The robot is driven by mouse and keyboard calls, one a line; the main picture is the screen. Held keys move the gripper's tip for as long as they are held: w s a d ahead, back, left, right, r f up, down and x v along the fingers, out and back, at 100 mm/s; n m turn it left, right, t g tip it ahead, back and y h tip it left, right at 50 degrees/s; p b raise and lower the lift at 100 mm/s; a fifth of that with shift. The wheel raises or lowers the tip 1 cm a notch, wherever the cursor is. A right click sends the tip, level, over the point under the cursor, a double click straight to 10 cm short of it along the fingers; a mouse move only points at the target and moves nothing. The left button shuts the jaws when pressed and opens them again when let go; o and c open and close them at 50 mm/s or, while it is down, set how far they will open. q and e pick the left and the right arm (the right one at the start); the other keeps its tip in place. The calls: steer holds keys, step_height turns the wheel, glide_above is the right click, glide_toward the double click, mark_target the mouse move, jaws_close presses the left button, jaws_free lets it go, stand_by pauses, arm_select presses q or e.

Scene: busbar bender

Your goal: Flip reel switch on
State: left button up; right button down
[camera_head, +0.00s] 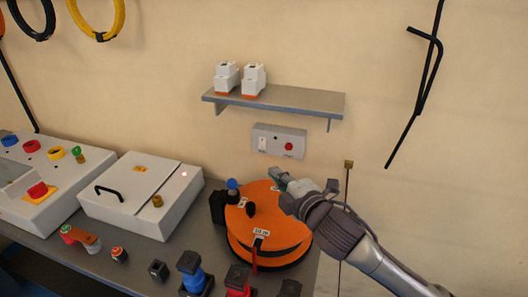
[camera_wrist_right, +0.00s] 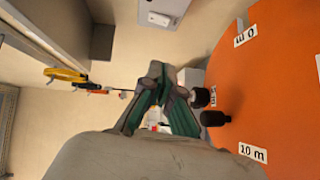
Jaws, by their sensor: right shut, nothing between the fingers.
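A grey wall panel (camera_head: 279,141) under the shelf carries a white rocker switch (camera_head: 263,144) and a red round button or lamp (camera_head: 289,146). The orange reel (camera_head: 262,236) stands on the bench below, with length labels on top. My right gripper (camera_head: 277,174) is shut and empty above the reel's back edge, below and apart from the panel. Its closed fingertips also show in the right wrist view (camera_wrist_right: 156,70). The rocker's position is too small to tell. My left gripper is out of view.
A grey shelf (camera_head: 290,102) with white devices (camera_head: 227,78) juts out above the panel. A white lidded box (camera_head: 140,192) stands left. The wall between panel and gripper is clear.

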mark_target(263, 143)
steer(key=shift+w+d+p+x, duration=0.2)
steer(key=shift+d+p+x, duration=0.2)
steer(key=shift+x, duration=1.5)
steer(key=shift+w+d+p+x, duration=0.2)
steer(key=shift+d+p+x, duration=0.25)
steer(key=shift+x, duration=1.5)
steer(key=shift+w+d+p+x, duration=0.2)
steer(key=shift+d+p+x, duration=0.2)
steer(key=shift+x, duration=1.5)
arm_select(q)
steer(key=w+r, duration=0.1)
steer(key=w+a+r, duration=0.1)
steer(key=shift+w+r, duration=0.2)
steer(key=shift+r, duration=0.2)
arm_select(e)
steer(key=shift+f, duration=0.15)
